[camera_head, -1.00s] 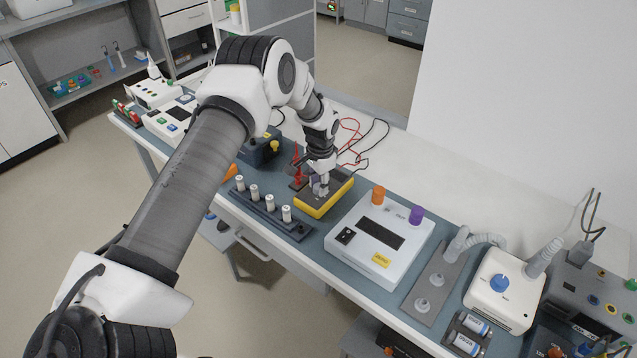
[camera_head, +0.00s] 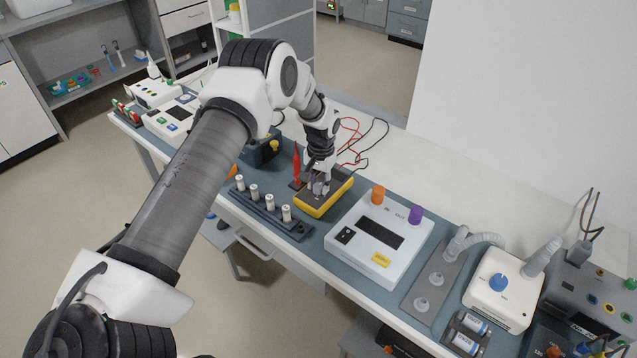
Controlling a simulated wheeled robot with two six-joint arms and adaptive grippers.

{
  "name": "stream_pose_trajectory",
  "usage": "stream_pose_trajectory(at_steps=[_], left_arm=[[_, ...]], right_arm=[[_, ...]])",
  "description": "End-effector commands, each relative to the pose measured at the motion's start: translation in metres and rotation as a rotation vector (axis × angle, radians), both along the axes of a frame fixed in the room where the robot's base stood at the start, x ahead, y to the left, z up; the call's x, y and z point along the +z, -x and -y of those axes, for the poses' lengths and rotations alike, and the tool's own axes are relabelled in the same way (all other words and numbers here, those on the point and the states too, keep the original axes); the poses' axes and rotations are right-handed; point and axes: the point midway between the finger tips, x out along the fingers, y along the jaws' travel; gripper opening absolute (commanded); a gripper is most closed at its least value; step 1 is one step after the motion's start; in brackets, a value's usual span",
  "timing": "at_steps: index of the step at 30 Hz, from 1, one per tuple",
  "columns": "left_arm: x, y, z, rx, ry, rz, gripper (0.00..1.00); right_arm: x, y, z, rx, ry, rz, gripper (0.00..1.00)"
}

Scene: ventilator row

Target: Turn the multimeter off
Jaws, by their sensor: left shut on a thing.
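The multimeter (camera_head: 334,196) has a yellow case and a dark face and lies on the blue-grey mat of the bench. My left gripper (camera_head: 319,188) reaches down onto its face from above. The gripper is shut on the multimeter's dial, a small grey knob that the fingers mostly hide, so I cannot read its setting. Red and black leads (camera_head: 352,140) lie behind the multimeter. My right gripper is not in view.
A rack with several white cylinders (camera_head: 270,207) stands just in front of the multimeter. A white box with orange and purple knobs (camera_head: 402,266) stands to its right. A red probe (camera_head: 297,160) stands close on the left. White bench top behind is mostly clear.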

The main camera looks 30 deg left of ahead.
Motion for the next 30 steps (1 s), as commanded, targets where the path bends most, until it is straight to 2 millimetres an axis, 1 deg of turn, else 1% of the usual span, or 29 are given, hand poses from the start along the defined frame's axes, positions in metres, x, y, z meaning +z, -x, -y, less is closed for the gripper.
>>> stream_pose_trajectory(at_steps=[1, 6, 7, 8, 9, 17, 20, 23, 30], left_arm=[[-0.004, 0.003, 0.001, 0.001, 0.002, -0.009, 0.0], [-0.004, 0.003, 0.001, 0.0, 0.002, -0.009, 0.0], [-0.004, 0.003, 0.001, 0.0, 0.002, -0.009, 0.39], [-0.004, 0.003, 0.001, 0.0, 0.002, -0.009, 0.49], [-0.004, 0.003, 0.001, 0.0, 0.002, -0.008, 0.57], [-0.001, 0.001, 0.0, -0.001, 0.0, -0.003, 0.57], [0.005, 0.0, 0.001, -0.001, 0.001, -0.001, 0.57], [0.021, -0.001, 0.001, -0.001, 0.001, 0.001, 0.57], [0.082, -0.001, 0.004, -0.001, 0.001, -0.001, 0.57]], right_arm=[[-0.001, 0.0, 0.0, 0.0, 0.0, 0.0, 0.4], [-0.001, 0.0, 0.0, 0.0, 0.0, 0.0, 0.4], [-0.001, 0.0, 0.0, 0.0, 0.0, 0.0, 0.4], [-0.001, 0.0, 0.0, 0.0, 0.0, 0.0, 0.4], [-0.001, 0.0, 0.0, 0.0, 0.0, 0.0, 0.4], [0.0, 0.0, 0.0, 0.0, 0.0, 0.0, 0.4], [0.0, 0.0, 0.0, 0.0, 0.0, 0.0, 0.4], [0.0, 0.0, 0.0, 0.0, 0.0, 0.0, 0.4], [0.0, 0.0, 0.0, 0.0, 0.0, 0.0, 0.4]])
